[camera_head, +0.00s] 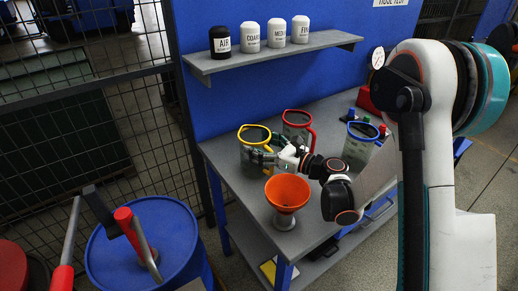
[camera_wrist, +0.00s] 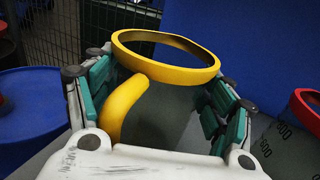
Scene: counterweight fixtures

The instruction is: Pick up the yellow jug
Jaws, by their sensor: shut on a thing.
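The yellow jug (camera_head: 246,161) has a yellow rim and a dark grey-green see-through body. It stands at the left end of the grey bench (camera_head: 232,182) in the head view. My gripper (camera_head: 262,158) reaches it from the right and is shut around its body. In the wrist view the yellow jug's rim (camera_wrist: 165,72) and curved yellow handle lie between the two teal-padded fingers of my gripper (camera_wrist: 160,100), one on each side. The jug looks upright. Its base is partly hidden, so I cannot tell whether it touches the bench.
A red-rimmed jug (camera_head: 297,118) stands just behind, and a blue-rimmed jug (camera_head: 360,143) to the right. An orange funnel (camera_head: 287,192) sits in front of the gripper. A shelf (camera_head: 275,51) with several labelled canisters hangs above. A blue drum (camera_head: 142,245) is at lower left.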

